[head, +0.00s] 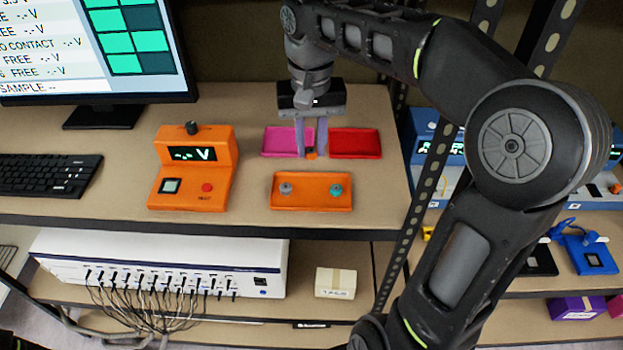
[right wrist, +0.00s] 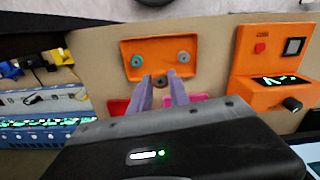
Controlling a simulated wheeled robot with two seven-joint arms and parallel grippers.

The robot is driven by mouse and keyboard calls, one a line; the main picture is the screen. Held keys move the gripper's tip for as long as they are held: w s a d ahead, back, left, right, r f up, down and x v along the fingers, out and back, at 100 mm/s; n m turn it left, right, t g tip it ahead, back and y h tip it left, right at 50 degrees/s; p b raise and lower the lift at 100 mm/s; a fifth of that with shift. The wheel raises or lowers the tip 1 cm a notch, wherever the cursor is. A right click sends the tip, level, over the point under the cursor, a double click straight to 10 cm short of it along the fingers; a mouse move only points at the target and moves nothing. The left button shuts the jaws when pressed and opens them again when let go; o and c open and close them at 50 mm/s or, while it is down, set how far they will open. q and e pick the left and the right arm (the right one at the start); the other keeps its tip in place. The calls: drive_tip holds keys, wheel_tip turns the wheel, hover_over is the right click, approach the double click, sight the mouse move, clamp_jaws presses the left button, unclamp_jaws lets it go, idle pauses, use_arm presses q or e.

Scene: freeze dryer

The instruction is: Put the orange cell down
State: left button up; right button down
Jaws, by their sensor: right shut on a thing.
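My right gripper (head: 311,150) is shut on a small orange cell (head: 311,155), held between the tips of its two pale purple fingers. The cell is mostly hidden by the fingers; in the right wrist view its round end (right wrist: 160,81) looks dark. The gripper is over the shelf where the magenta tray (head: 279,141) and the red tray (head: 357,143) meet, behind the orange tray (head: 311,205). I cannot tell how high the cell is above the surface. The orange tray bears a grey cell (head: 286,188) and a teal cell (head: 336,190). My left gripper is not in view.
An orange tester (head: 193,172) with a "V" display stands left of the trays. A keyboard (head: 48,175) and a monitor (head: 98,50) are farther left. A perforated rack post (head: 412,215) rises right of the trays. Bare shelf lies between the tester and the trays.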

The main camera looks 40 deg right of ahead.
sight(311, 159)
drive_tip(key=shift+s+a+r, duration=0.15)
drive_tip(key=shift+s+a, duration=0.1)
drive_tip(key=shift+s, duration=0.05)
wheel_tip(311, 159, down, 4)
drive_tip(key=b, duration=0.3)
drive_tip(key=shift+w+d+r, duration=0.1)
wheel_tip(311, 159, down, 2)
drive_tip(key=shift+f, duration=0.3)
wheel_tip(311, 159, down, 3)
drive_tip(key=shift+f+p, duration=0.2)
drive_tip(key=shift+p, duration=0.2)
drive_tip(key=shift+f, duration=0.15)
drive_tip(key=shift+f, duration=0.1)
